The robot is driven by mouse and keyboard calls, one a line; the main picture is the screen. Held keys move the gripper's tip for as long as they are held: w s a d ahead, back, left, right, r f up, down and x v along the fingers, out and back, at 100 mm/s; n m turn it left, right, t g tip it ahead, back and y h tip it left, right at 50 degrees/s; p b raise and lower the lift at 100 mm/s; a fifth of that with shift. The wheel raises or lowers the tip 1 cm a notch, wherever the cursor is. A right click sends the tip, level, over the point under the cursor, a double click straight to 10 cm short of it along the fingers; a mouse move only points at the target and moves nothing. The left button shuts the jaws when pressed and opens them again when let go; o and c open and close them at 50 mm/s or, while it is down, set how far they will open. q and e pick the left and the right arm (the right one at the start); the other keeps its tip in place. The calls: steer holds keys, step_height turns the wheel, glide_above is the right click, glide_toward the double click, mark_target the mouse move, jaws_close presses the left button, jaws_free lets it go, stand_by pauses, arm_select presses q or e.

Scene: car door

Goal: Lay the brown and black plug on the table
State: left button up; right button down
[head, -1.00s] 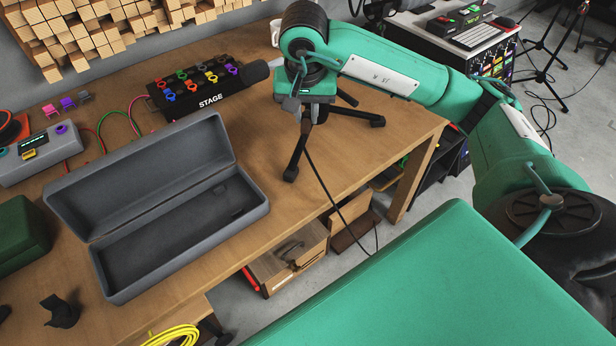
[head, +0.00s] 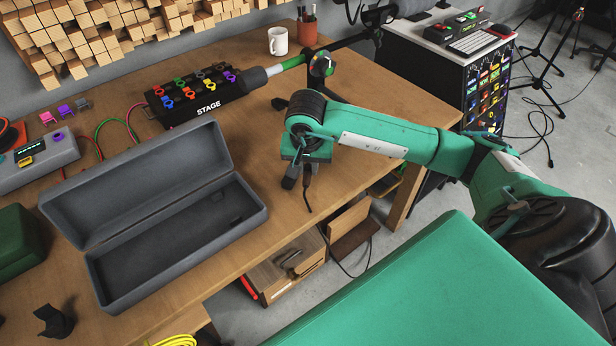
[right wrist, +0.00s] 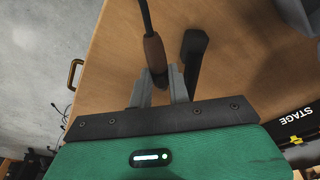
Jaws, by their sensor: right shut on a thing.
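My right gripper (head: 304,168) is low over the wooden table (head: 262,178), near its front edge. It is shut on the brown and black plug (head: 308,182). In the right wrist view, the plug's brown body (right wrist: 153,52) sticks out from between the grey fingertips (right wrist: 160,88), with its black cable running on away from the gripper. The plug's inner end is hidden by the fingers. I cannot tell whether the plug touches the table. My left gripper is not in view.
A dark stand foot (head: 290,178) is close beside the plug; it also shows in the right wrist view (right wrist: 194,50). An open grey case (head: 185,255) lies to the left. The STAGE box (head: 195,95), microphone (head: 252,79) and white mug (head: 278,41) are farther back.

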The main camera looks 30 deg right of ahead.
mark_target(308, 179)
step_height(308, 179, down, 4)
steer(key=shift+f, duration=0.25)
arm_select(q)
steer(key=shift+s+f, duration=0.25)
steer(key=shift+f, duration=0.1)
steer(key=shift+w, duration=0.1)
